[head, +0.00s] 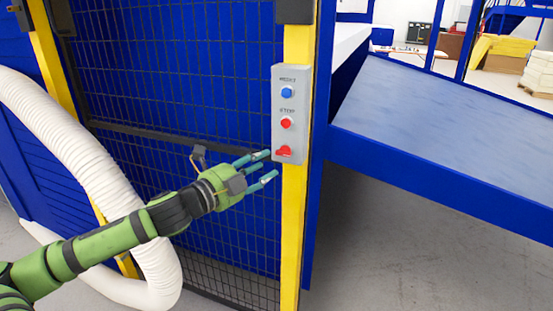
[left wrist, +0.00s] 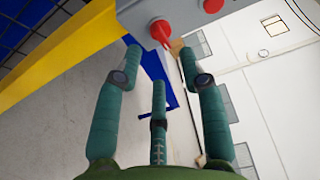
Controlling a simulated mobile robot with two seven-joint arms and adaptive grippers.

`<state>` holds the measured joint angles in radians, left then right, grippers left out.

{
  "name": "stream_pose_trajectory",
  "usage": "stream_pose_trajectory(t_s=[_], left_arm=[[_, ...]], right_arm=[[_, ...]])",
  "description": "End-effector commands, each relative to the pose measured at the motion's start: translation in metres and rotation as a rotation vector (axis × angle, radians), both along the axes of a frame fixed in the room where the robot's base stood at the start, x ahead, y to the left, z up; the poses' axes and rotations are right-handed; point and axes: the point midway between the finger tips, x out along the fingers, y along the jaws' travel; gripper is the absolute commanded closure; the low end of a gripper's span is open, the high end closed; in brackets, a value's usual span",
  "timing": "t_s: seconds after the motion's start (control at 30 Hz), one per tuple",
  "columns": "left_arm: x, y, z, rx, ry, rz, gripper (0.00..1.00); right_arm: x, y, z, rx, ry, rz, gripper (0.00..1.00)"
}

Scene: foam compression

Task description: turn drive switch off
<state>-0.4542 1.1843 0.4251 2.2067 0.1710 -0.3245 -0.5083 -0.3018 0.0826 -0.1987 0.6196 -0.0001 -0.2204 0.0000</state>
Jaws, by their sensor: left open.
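A grey control box (head: 290,72) is fixed to a yellow post (head: 293,220). It carries a blue reset button (head: 287,92), a red stop button (head: 286,123) and, lowest, a red switch (head: 284,151). My left gripper (head: 270,164) is open, its teal fingers just left of and below the red switch. In the left wrist view the red switch (left wrist: 161,30) lies ahead, between and beyond the fingertips (left wrist: 157,50), with a red button (left wrist: 212,5) beside it. I cannot tell whether any finger touches the switch. My right gripper is not in view.
A black mesh panel (head: 180,60) stands left of the post, behind my left arm. A white ribbed hose (head: 85,140) curves down at the left. A conveyor table with a blue edge (head: 440,180) extends to the right of the post.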

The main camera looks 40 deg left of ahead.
Motion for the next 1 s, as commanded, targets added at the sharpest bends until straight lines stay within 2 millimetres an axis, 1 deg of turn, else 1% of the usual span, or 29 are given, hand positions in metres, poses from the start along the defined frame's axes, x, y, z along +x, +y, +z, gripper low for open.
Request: stream_pose_trajectory(t_s=[0.1,0.37,0.6,0.8,1.0], left_arm=[[0.011,-0.001,0.003,0.001,-0.004,0.002,0.59],[0.031,-0.004,0.003,0.001,-0.003,0.003,0.59],[0.047,-0.005,0.003,-0.002,-0.002,0.005,0.59],[0.053,-0.007,0.001,0.0,0.0,0.003,0.59],[0.054,-0.008,0.0,0.0,0.001,0.002,0.59]], right_arm=[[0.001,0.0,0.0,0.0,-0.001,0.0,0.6],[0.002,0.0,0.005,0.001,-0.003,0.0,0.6],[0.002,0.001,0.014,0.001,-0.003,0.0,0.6],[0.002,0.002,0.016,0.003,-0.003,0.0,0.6],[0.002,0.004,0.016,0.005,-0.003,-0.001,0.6]])
